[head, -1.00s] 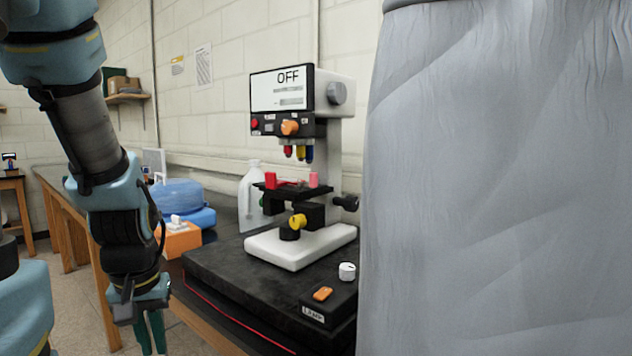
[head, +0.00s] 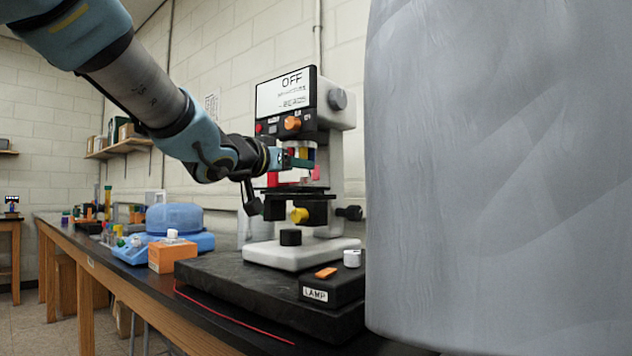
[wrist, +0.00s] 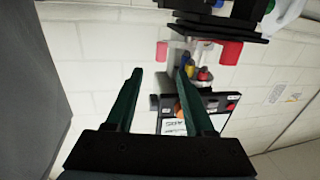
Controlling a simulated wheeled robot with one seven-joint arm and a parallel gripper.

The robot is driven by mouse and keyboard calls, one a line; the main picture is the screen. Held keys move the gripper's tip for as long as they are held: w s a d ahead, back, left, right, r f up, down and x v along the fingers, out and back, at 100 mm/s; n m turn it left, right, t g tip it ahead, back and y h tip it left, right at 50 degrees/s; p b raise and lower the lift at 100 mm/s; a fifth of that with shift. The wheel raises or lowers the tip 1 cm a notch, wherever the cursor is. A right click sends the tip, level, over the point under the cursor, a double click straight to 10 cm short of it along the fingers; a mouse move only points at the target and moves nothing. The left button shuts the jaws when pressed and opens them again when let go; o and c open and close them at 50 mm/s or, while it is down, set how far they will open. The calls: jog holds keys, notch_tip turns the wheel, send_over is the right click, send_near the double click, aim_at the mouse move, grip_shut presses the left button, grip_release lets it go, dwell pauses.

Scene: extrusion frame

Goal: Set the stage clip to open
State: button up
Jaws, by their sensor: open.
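The microscope (head: 337,175) stands on a dark bench slab, its screen (head: 284,92) reading OFF. Its black stage (head: 298,190) carries a red block (head: 272,179) at left and a pinkish-red piece (head: 316,173) at right; I cannot tell which is the stage clip or how it is set. In the wrist view the picture is turned over: the red block (wrist: 230,52) and the pinkish piece (wrist: 161,51) hang by the stage edge. My gripper (head: 307,162) is open and empty beside the objectives, just above the stage, and partly hides it. Its green fingers (wrist: 159,73) are apart.
A big grey surface (head: 470,170) blocks the right side. The colored objectives (wrist: 190,70) lie close to my fingers. A lamp box (head: 330,291) stands in front of the base. An orange box (head: 174,254) and a blue device (head: 175,226) stand to the left.

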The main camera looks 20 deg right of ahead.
jog(key=x, duration=1)
jog(key=shift+w+f, duration=0.1)
jog(key=shift+c, duration=0.3)
jog(key=shift+a, duration=0.1)
grip_shut()
